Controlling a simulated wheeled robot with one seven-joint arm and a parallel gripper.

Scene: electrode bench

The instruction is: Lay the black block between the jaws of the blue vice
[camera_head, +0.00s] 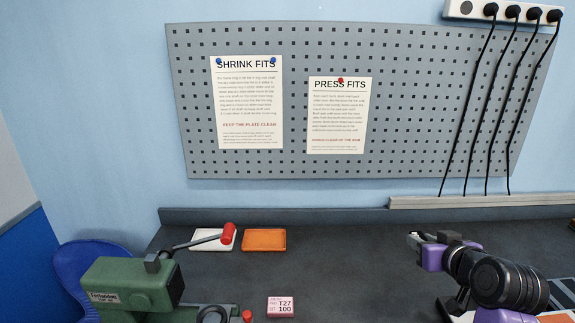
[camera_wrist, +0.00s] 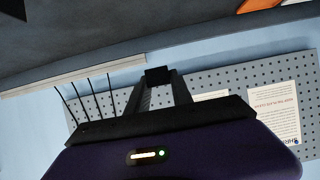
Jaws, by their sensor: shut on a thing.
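My gripper (camera_head: 418,238) is raised at the right above the bench in the head view, pointing left. In the wrist view its two dark fingers (camera_wrist: 158,82) are closed on a small black block (camera_wrist: 157,74), held at the fingertips. In the head view the block is too small to tell apart from the dark fingertips. I see no blue vice in either view.
On the dark bench (camera_head: 340,255) stand a green press (camera_head: 130,285) with a red-knobbed lever, a white tray (camera_head: 205,241), an orange tray (camera_head: 264,240) and a pink T27 100 box (camera_head: 281,306). A pegboard (camera_head: 430,110) hangs behind. The bench middle is clear.

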